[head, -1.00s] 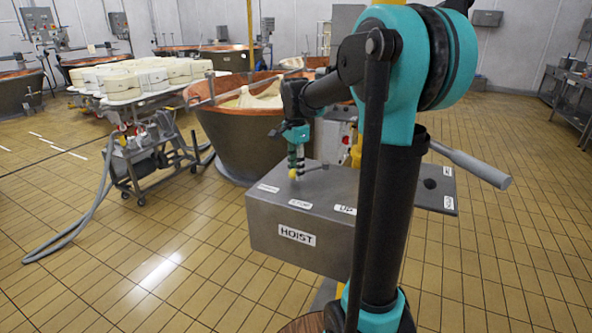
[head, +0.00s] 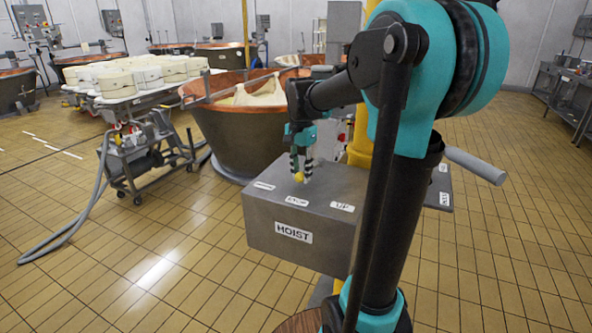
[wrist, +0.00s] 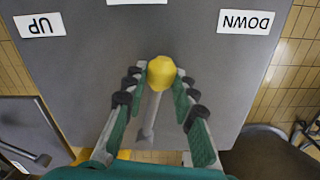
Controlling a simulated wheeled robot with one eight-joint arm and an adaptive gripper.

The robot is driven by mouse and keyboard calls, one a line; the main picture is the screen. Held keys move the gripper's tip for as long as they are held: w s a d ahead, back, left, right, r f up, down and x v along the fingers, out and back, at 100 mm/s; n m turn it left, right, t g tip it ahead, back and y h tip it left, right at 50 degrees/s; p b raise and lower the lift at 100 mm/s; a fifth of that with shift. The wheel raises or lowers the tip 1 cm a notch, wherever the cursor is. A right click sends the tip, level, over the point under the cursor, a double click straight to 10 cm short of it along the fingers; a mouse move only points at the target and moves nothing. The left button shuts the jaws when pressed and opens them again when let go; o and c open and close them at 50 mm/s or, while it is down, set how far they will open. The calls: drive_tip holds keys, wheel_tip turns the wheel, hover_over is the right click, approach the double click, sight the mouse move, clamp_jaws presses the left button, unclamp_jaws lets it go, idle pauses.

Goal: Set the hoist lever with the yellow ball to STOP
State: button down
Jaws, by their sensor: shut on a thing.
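The grey hoist box (head: 262,232) has a lever on its top, with a grey rod (wrist: 153,110) and a yellow ball (head: 299,177) at its end. In the wrist view the ball (wrist: 161,72) sits between the fingertips of my gripper (wrist: 161,78), which is shut on it. The ball points at the box edge between the UP label (wrist: 39,25) and the DOWN label (wrist: 246,21), roughly toward the middle label, cut off at the top (wrist: 137,2). In the head view that label reads STOP (head: 297,201). My gripper (head: 301,172) comes down from above.
A yellow post (head: 360,148) stands behind the box. A side panel with a grey handle (head: 475,166) is at the right. A copper vat (head: 228,138), a wheeled pump cart (head: 140,165) and a table of white moulds (head: 125,85) stand beyond.

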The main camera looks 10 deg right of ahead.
drive_tip(key=shift+s+d+n, duration=0.85)
drive_tip(key=shift+d+n, duration=0.1)
drive_tip(key=shift+n, duration=0.35)
drive_tip(key=c, duration=1.2)
unclamp_jaws()
wheel_tip(320, 180, up, 12)
drive_tip(key=shift+a, duration=0.1)
